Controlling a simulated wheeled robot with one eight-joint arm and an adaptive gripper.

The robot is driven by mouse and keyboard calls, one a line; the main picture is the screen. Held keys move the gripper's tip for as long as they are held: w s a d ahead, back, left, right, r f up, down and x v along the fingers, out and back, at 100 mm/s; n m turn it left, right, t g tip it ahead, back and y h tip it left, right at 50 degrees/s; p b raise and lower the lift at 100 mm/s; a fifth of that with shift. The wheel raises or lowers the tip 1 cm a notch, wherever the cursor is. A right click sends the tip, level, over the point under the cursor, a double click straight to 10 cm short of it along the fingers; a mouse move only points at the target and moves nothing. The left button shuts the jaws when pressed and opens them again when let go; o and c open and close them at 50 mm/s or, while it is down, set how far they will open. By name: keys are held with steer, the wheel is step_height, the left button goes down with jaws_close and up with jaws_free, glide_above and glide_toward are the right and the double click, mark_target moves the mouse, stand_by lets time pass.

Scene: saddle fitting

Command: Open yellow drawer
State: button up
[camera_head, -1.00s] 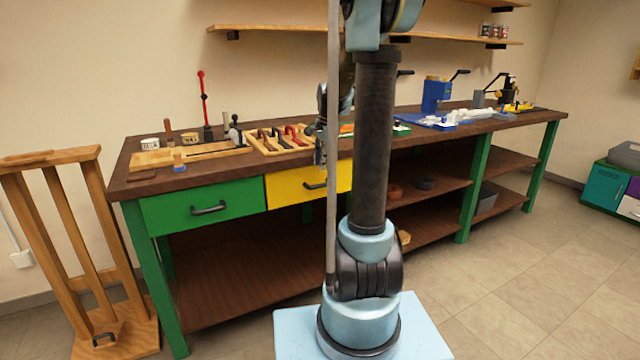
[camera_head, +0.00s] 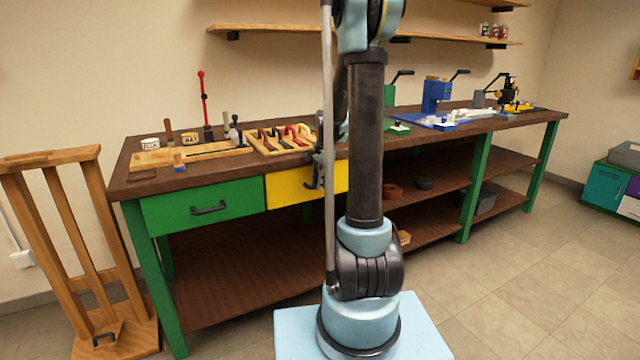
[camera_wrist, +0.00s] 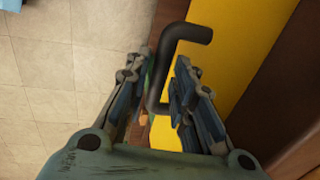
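The yellow drawer (camera_head: 288,188) is closed under the workbench top, beside a green drawer. Its yellow front also fills part of the wrist view (camera_wrist: 245,40). Its black bar handle (camera_wrist: 185,32) crosses the wrist view between my fingers. My gripper (camera_wrist: 160,66) is open, with one finger on each side of the handle; no clear contact shows. In the head view my gripper (camera_head: 315,176) is in front of the drawer's right part and covers most of the handle. My arm hides the drawer's right end.
The green drawer (camera_head: 205,203) with a black handle is to the left. The workbench top (camera_head: 140,183) carries a wooden tool tray (camera_head: 262,150) and several tools. A wooden stand (camera_head: 75,210) is at the far left. Tiled floor (camera_head: 520,270) in front is clear.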

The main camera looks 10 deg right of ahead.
jaws_close()
steer(key=shift+s, duration=0.1)
steer(key=s+d, duration=0.3)
steer(key=s, duration=0.7)
steer(key=s+d, duration=0.4)
steer(key=s, duration=0.7)
steer(key=shift+s, duration=0.1)
jaws_free()
steer(key=shift+r, duration=0.15)
step_height(320, 180, up, 12)
steer(key=s, duration=0.2)
steer(key=shift+d+f, duration=0.25)
steer(key=shift+d, duration=0.05)
